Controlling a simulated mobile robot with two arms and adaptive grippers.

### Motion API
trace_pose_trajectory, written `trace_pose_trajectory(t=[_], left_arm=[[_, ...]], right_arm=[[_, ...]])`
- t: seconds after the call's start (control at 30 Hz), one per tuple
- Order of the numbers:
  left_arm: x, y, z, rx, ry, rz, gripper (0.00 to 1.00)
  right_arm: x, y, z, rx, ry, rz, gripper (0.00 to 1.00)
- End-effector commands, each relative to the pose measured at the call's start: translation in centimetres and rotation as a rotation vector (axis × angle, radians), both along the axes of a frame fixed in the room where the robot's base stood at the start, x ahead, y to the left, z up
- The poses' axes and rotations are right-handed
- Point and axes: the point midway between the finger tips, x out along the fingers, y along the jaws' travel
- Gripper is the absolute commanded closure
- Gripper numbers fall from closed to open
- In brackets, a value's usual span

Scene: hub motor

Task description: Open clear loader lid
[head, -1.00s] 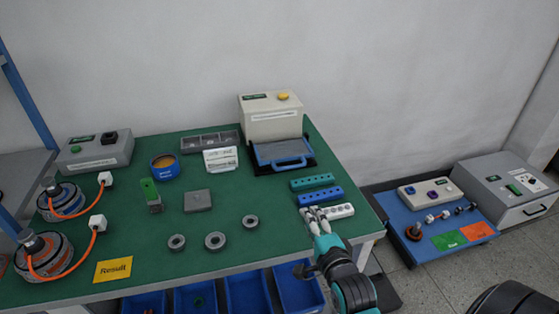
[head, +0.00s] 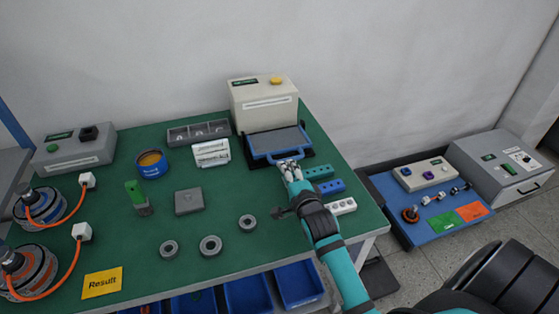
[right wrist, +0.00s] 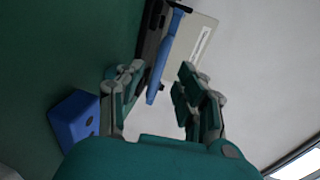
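The loader (head: 264,112) is a beige box with a yellow button at the back of the green table. Its clear lid (head: 274,140), a grey panel in a blue frame, lies low in front of the box and looks shut. A blue handle (head: 262,158) runs along the lid's front edge. My right gripper (head: 288,165) is at the right part of this handle. In the right wrist view the fingers (right wrist: 155,85) are spread, with the blue handle (right wrist: 161,65) between them and space on both sides. My left gripper is out of view.
Blue and teal blocks (head: 330,186) and a white block (head: 342,206) stand right of my right forearm. A white labelled rack (head: 211,153) and a grey tray (head: 199,131) are left of the loader. Grey rings (head: 210,246) lie left of the arm.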

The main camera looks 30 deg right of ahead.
Motion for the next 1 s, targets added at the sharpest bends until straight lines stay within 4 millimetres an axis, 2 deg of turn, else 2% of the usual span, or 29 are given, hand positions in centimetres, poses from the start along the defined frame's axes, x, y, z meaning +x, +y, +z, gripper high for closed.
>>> trace_pose_trajectory(t=[0.1, 0.3, 0.5, 0.77, 1.0], left_arm=[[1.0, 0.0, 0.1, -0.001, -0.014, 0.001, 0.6], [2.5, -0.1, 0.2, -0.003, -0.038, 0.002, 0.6], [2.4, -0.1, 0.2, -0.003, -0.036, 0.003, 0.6], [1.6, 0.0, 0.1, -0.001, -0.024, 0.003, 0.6], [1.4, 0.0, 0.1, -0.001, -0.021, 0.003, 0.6]], right_arm=[[2.6, -0.6, -0.5, -0.001, 0.0, 0.0, 0.64], [5.6, -1.3, -1.2, -0.001, 0.0, 0.001, 0.64], [6.8, -1.6, -1.5, 0.0, 0.001, 0.0, 0.64], [6.9, -1.6, -1.5, 0.001, 0.001, 0.0, 0.64], [6.9, -1.6, -1.6, 0.001, 0.001, 0.0, 0.93]])
